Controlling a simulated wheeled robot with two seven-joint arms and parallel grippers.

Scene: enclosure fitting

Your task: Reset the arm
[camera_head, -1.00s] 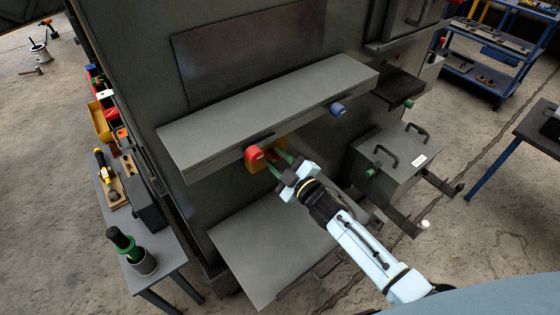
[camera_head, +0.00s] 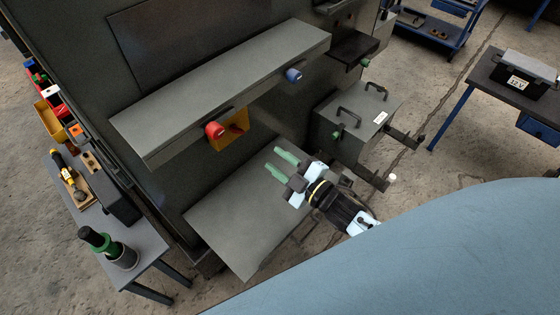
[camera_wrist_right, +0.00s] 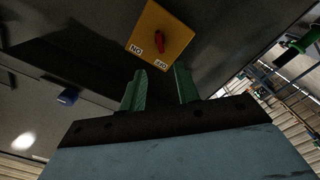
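My right gripper (camera_head: 279,163) is in the head view, over the lower grey shelf panel, with its two green fingers apart and nothing between them. It also shows in the right wrist view (camera_wrist_right: 160,88), open and empty. The yellow switch box (camera_head: 231,138) with a red handle sits under the upper grey ledge, up and left of the gripper and apart from it. The right wrist view shows the yellow box (camera_wrist_right: 160,35) beyond the fingertips, with its red switch (camera_wrist_right: 159,41) and white labels. My left gripper does not show.
A grey box with handles (camera_head: 357,117) stands right of the gripper. A side table (camera_head: 140,236) with tools is at left. A battery table (camera_head: 510,85) is at right.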

